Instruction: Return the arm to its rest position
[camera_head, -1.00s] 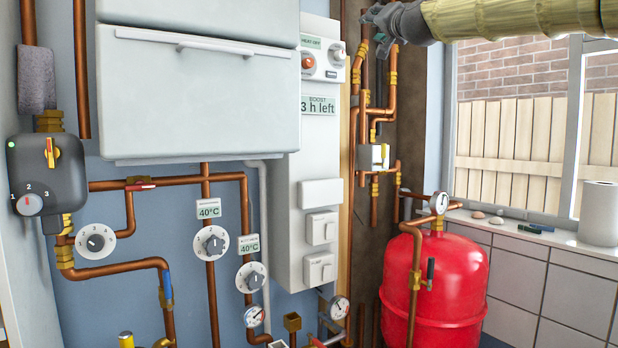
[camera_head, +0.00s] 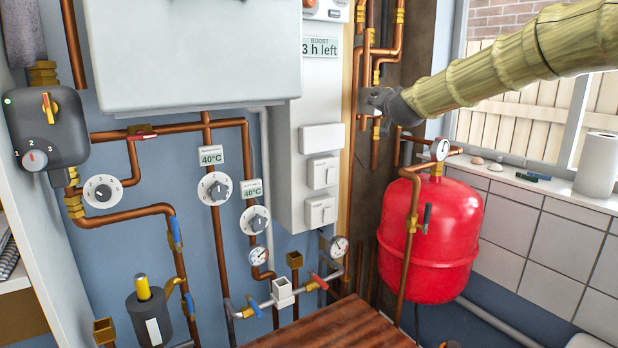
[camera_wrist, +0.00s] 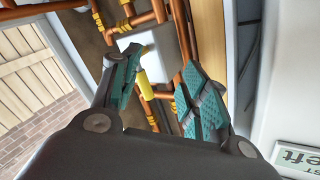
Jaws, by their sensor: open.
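My arm, in a ribbed yellowish sleeve, reaches in from the upper right in the head view. My gripper (camera_head: 378,100) is at its left end, in front of the copper pipes (camera_head: 392,35) beside the tall white panel (camera_head: 316,140). In the wrist view my gripper (camera_wrist: 155,95) shows two teal-padded fingers spread apart. Nothing is held between them. Behind the gap are copper pipes with yellow fittings and a white box (camera_wrist: 137,55). I cannot tell how far the fingertips are from the pipes.
A red tank (camera_head: 430,235) with a gauge stands below my arm. A window with a sill (camera_head: 540,182) and a paper roll (camera_head: 596,165) is at the right. A white cabinet (camera_head: 190,50) hangs at the upper left. A wooden top (camera_head: 335,328) is at the bottom.

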